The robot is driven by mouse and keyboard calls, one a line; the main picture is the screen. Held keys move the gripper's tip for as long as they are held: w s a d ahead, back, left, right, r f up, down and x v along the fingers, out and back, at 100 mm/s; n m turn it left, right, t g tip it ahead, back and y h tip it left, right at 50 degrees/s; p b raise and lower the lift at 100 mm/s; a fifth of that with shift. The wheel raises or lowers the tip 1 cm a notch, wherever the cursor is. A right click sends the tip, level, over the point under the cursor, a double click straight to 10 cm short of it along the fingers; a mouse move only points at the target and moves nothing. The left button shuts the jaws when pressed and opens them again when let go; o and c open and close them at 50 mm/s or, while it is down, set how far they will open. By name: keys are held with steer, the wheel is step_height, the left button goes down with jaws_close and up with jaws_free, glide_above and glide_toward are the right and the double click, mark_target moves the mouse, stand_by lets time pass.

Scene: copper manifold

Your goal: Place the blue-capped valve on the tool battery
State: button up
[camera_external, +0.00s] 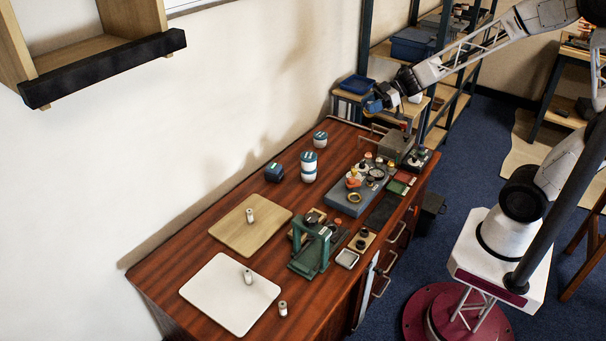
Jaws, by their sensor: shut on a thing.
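My gripper (376,102) is at the end of my arm, raised above the far right end of the wooden bench. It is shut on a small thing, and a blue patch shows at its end. This may be the blue-capped valve, but it is too small to tell for certain. A dark teal block that looks like the tool battery (274,173) stands upright on the bench near the wall, left of the white and blue canisters. My gripper is well to its right and above it, not touching it. The top of the block looks bare.
Canisters (309,168) stand right of the block, with another (320,139) behind. A blue-grey manifold block (350,197) with brass fittings and a grey box (396,148) stand at right. A green press (313,252), a wooden board (235,237) and a white board (215,300) are nearer.

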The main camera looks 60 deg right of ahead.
steer(key=w+a+n+g, duration=0.1)
steer(key=w+a+g, duration=0.15)
steer(key=w, duration=0.75)
steer(key=n+g+y, duration=0.2)
steer(key=n+g, duration=0.1)
steer(key=n, duration=0.1)
glide_above(274, 166)
step_height(274, 166, down, 17)
steer(key=shift+f, duration=0.1)
steer(key=shift+f, duration=3.1)
steer(key=shift+f, duration=1.9)
